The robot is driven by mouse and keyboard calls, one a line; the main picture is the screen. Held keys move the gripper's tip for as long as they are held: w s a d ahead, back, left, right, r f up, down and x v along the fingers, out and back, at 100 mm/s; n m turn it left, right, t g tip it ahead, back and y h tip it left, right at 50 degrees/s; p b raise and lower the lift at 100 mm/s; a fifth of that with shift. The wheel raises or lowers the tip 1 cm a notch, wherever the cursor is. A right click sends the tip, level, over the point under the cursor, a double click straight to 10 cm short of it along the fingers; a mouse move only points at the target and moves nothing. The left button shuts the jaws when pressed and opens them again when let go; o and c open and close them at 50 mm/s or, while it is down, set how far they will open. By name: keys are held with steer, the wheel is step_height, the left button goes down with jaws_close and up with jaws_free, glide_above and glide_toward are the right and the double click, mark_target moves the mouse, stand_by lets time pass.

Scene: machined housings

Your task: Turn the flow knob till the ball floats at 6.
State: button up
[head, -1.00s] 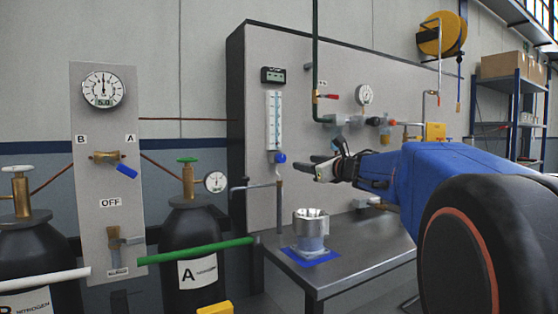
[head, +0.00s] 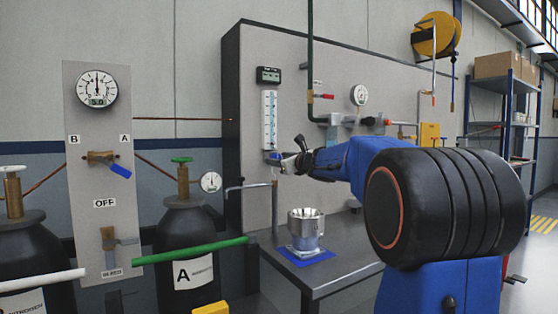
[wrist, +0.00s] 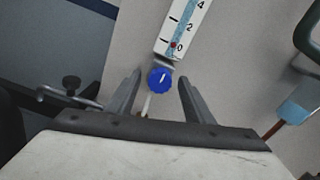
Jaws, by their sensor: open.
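The blue flow knob (wrist: 160,80) sits at the foot of the white flow scale (wrist: 182,32) in the wrist view, with a pale mark on its face. A red ball (wrist: 173,45) is at the bottom of the tube, by the 0 mark. My gripper (wrist: 157,78) is open, with one finger on each side of the knob; I cannot tell whether they touch it. In the head view the flow scale (head: 270,120) stands on the grey panel, and my gripper (head: 281,162) is at its foot, hiding part of the knob (head: 272,156).
A metal housing (head: 305,230) stands on a blue mat (head: 305,258) on the steel bench (head: 345,258) below my arm. A red-handled valve (head: 322,96) is right of the scale.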

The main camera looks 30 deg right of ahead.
steer(key=shift+w, duration=0.2)
steer(key=c, duration=1.1)
steer(key=shift+o, duration=0.2)
steer(key=shift+m, duration=0.3)
